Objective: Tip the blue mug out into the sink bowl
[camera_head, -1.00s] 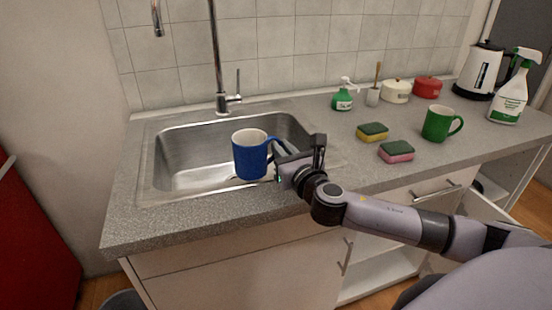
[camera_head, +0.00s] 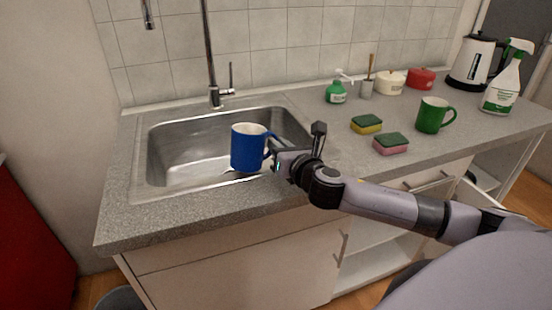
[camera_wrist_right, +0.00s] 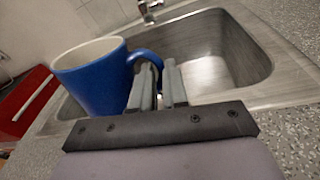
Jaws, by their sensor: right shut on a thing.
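The blue mug (camera_head: 249,148) is upright in the head view, held above the front part of the steel sink bowl (camera_head: 168,150). My right gripper (camera_head: 276,150) is shut on the mug's handle, on the mug's right side. In the right wrist view the blue mug (camera_wrist_right: 95,85) is at the left with its pale rim up, and the fingers (camera_wrist_right: 160,88) of my right gripper are at its handle. The mug's contents cannot be seen. My left gripper is not in view.
A tall faucet (camera_head: 212,60) stands behind the sink. To the right on the counter are two sponges (camera_head: 367,124), a green mug (camera_head: 434,115), a green soap bottle (camera_head: 337,92), a spray bottle (camera_head: 503,85) and a kettle (camera_head: 474,62). The counter's front strip is clear.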

